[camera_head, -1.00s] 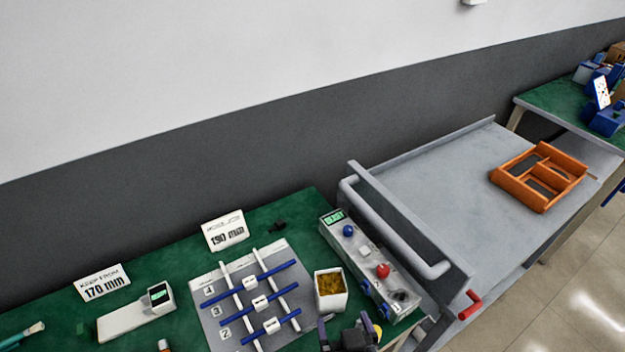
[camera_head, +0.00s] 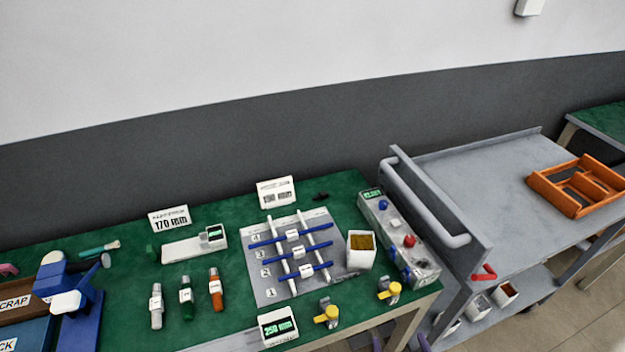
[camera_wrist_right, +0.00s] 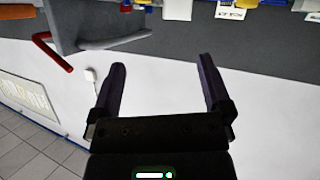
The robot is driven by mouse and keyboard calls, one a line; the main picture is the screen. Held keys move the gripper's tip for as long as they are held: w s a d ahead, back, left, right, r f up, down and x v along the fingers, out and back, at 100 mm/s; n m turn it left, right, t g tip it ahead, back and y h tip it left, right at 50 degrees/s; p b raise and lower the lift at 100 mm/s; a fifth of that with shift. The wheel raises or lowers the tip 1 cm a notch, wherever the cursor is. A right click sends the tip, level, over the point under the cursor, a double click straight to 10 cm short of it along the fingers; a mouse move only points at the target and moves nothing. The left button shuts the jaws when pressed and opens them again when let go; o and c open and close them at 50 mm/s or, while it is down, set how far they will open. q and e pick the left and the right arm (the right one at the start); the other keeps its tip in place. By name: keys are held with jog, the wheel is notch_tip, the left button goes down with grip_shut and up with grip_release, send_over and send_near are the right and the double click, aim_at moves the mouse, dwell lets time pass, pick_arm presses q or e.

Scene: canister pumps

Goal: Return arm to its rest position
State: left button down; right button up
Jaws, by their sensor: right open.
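My right gripper (camera_head: 400,342) shows only as purple fingertips at the bottom edge of the head view, by the front edge of the green bench (camera_head: 140,262). In the right wrist view the right gripper (camera_wrist_right: 162,78) has its two dark fingers spread wide with nothing between them. Behind them is only the pale wall (camera_wrist_right: 165,105). The rest of the right arm is hidden below the head view. My left gripper is in neither view.
The bench holds a grey rack (camera_head: 262,290) with blue rods, a white cup (camera_head: 361,250), a control box (camera_head: 375,212), yellow-handled valves (camera_head: 328,316) and several small bottles (camera_head: 186,298). A grey cart (camera_head: 470,175) with a red handle (camera_head: 484,272) and orange tray (camera_head: 541,187) stands right.

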jog(key=d+n, duration=0.3)
jog(key=d, duration=0.3)
jog(key=s+d+f+n+g, duration=0.2)
jog(key=s+d+f+g, duration=0.2)
jog(key=s+d+f, duration=0.5)
jog(key=s+d+f+m+g+h, duration=0.1)
jog(key=s+d+f+g+h, duration=0.45)
jog(key=s+d, duration=0.85)
jog(key=s+a+f+m+g+y, duration=0.1)
jog(key=s+a+f+g+y, duration=0.2)
jog(key=a, duration=0.9)
jog(key=s+a+f+m+g+y, duration=0.1)
jog(key=a+f+m+y, duration=0.3)
jog(key=a, duration=0.9)
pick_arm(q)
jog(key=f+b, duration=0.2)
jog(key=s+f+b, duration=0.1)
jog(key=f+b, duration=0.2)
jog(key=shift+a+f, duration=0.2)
pick_arm(e)
notch_tip(320, 180, down, 7)
jog(key=a+n+h, duration=0.1)
jog(key=n, duration=0.1)
jog(key=shift+a, duration=0.2)
jog(key=shift+t, duration=0.25)
